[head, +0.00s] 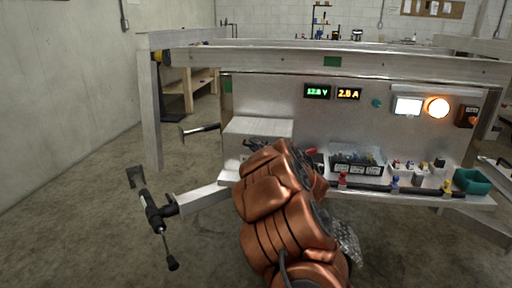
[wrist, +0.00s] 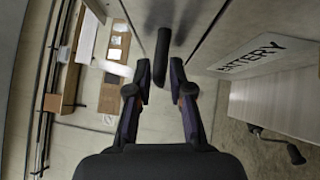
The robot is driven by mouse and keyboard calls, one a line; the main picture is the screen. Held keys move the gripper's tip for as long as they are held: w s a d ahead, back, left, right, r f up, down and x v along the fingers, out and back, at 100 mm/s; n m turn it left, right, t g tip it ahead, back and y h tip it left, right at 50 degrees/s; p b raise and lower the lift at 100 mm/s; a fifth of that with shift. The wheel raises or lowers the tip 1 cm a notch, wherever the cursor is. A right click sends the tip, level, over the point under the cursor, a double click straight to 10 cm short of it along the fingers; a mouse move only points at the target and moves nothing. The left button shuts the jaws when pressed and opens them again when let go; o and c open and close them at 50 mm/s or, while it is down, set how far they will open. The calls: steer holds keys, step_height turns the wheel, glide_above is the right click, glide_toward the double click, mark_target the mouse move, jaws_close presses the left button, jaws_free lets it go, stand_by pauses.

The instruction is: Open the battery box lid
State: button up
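The battery box (head: 258,127) is a pale metal box on the trailer's front, and its lid looks shut in the head view. My copper arm hides its lower right part. A black bar-shaped handle (wrist: 162,48) lies in front of my gripper (wrist: 161,68). My gripper is open, with one finger on each side of the handle's near end. I see gaps between fingers and handle. In the head view, my gripper is a dark, partly hidden shape at the box front.
A trailer jack (head: 157,214) with a black crank stands left of the box. A metal T-shaped piece (head: 198,130) sticks out beside the box. Right of my arm, a shelf carries a clear bin (head: 358,160), small parts and a green tray (head: 472,181). Floor at the left is clear.

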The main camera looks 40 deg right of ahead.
steer(key=shift+w, duration=0.2)
steer(key=shift+c, duration=0.4)
steer(key=shift+d, duration=0.1)
jaws_close()
